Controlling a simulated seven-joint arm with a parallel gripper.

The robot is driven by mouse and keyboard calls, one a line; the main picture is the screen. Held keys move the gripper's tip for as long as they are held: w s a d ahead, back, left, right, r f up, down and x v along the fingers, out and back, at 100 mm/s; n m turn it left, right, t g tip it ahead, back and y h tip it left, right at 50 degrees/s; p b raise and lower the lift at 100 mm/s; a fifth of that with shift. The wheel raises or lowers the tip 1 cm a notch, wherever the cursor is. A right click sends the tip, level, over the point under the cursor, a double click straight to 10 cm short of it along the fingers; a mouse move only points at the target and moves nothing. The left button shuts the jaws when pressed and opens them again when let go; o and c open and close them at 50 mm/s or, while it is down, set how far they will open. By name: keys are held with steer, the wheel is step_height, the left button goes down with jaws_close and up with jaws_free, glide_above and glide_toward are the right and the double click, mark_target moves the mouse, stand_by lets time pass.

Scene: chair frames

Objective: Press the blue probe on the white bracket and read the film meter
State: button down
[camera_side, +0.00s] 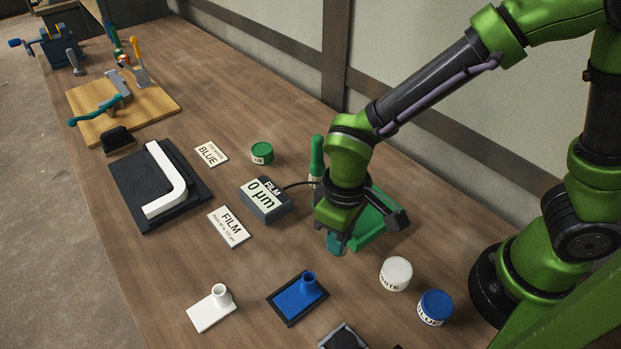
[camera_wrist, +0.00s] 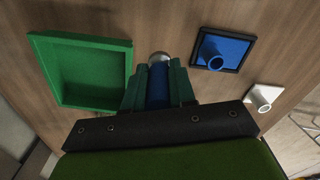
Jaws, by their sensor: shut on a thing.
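The white bracket (camera_side: 172,180), an L-shaped bar, lies on a black pad at the left in the side view. The film meter (camera_side: 264,203), a grey box, shows "0 µm" on its face. My gripper (camera_side: 337,245) is beside the green tray, well to the right of the bracket. In the wrist view my gripper (camera_wrist: 158,85) is shut on the blue probe (camera_wrist: 158,84), a cylinder with a pale round end pointing away from the wrist. In the side view the fingers mostly hide the probe. A dark cable leaves the meter toward my arm.
A green tray (camera_side: 378,232) stands beside my gripper. White (camera_side: 396,274), blue (camera_side: 436,307) and green (camera_side: 262,153) jars stand on the table. White (camera_side: 212,309) and blue (camera_side: 298,297) posted plates lie in front. Label cards (camera_side: 230,227) lie between bracket and meter.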

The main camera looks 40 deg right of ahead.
steer(key=shift+s+d+r, duration=0.15)
steer(key=shift+s+d, duration=0.5)
steer(key=shift+s, duration=0.2)
steer(key=w+a+r, duration=0.1)
steer(key=w+a, duration=0.3)
steer(key=a, duration=0.9)
steer(key=w+a+r, duration=0.1)
steer(key=w+a, duration=0.4)
steer(key=a, duration=0.8)
steer(key=shift+s+d+f, duration=0.1)
steer(key=shift+f, duration=1.25)
steer(key=shift+s+f, duration=0.1)
steer(key=shift+f, duration=1.25)
steer(key=shift+f, duration=0.55)
step_height(320, 180, up, 7)
